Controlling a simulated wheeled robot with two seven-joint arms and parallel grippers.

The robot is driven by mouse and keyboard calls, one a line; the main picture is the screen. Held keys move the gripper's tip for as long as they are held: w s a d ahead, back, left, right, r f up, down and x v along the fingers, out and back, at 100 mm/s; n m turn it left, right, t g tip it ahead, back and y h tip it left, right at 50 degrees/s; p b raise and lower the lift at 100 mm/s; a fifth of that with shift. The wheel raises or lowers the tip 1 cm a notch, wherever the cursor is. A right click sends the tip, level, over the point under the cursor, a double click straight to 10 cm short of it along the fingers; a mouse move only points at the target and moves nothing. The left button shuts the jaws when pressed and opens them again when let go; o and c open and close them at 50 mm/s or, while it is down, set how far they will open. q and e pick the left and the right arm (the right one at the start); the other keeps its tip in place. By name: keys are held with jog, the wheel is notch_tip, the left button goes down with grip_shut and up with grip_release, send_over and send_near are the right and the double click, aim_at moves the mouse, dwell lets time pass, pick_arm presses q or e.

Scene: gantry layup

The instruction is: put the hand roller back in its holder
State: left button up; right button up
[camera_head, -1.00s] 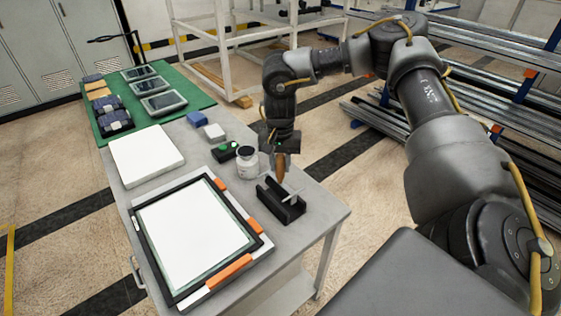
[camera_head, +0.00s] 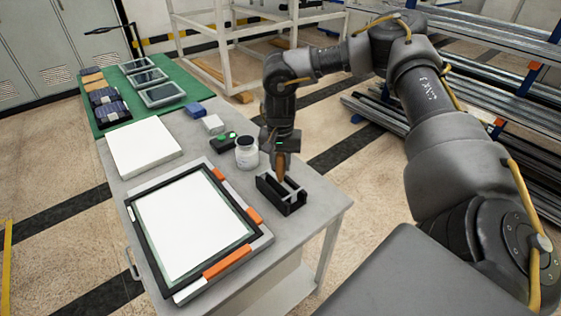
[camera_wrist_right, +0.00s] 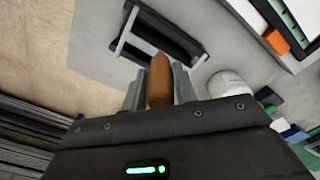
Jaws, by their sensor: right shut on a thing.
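The hand roller shows its brown wooden handle (camera_head: 281,165) in the head view, and the handle also shows in the right wrist view (camera_wrist_right: 159,80). My right gripper (camera_head: 281,156) is shut on this handle, which points down. The black holder (camera_head: 291,204), an open trough, stands on the grey table just below the handle; it also shows in the wrist view (camera_wrist_right: 180,30). A light metal frame shows at the holder in the wrist view. I cannot tell whether the roller touches the holder. My left gripper is not in view.
A white jar (camera_head: 246,153) stands close left of my right gripper, with a small green-buttoned box (camera_head: 224,141) behind it. A framed white panel (camera_head: 192,226) with orange clamps lies left of the holder. The table's right edge (camera_head: 340,210) is near the holder.

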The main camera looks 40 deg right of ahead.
jog(key=shift+f, duration=0.45)
jog(key=o, duration=1)
notch_tip(320, 180, up, 11)
jog(key=shift+f, duration=0.1)
